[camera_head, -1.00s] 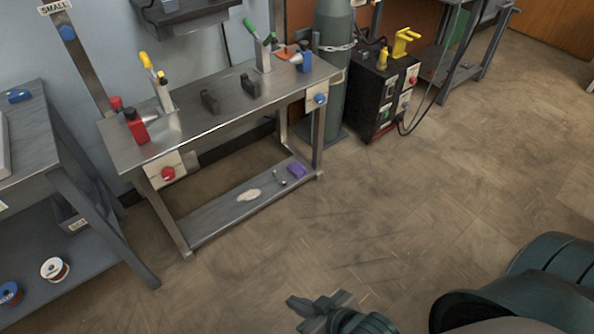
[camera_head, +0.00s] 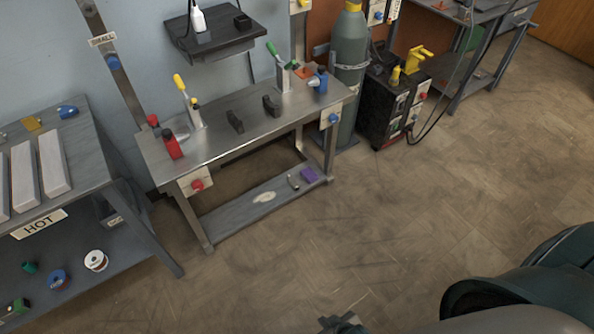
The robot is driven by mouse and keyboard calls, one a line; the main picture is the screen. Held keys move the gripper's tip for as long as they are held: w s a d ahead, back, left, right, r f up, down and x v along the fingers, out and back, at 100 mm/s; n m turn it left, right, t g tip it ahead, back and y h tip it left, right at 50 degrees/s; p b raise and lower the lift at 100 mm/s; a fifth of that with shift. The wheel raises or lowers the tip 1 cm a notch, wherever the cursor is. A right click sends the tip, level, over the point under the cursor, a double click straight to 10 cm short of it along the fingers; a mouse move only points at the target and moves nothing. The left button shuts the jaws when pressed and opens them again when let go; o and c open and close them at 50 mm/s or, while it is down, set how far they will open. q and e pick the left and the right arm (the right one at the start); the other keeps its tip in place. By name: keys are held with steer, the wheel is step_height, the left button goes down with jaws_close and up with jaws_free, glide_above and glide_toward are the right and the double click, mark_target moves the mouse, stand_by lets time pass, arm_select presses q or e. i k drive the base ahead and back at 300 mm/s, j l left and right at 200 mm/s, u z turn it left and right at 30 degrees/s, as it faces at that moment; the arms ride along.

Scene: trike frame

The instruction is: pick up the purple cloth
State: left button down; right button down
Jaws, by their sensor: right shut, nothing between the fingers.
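The purple cloth (camera_head: 310,175) lies small and flat at the right end of the low shelf (camera_head: 236,216) under the metal workbench. A small metallic piece lies just left of it. My right gripper (camera_head: 340,322) shows only partly at the bottom edge, above the floor, shut and empty. It is well apart from the cloth, nearer to me. My left gripper is not in view.
The workbench (camera_head: 215,143) carries clamps and red and blue items. A gas cylinder (camera_head: 349,70) and a black welding machine (camera_head: 392,105) stand to its right. A table marked HOT (camera_head: 85,178) stands at left. Open floor (camera_head: 420,220) lies in front and right.

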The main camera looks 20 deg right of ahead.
mark_target(310, 176)
steer(key=i+l, duration=0.1)
steer(key=l, duration=0.3)
steer(key=i+l, duration=0.1)
steer(key=l, duration=0.3)
steer(key=i+l, duration=0.1)
steer(key=l, duration=0.3)
steer(key=i+l, duration=0.1)
steer(key=l, duration=0.3)
steer(key=i+l, duration=0.1)
steer(key=l, duration=0.25)
steer(key=i+l+z, duration=0.1)
steer(key=l, duration=0.3)
steer(key=i+l, duration=0.15)
steer(key=l, duration=0.25)
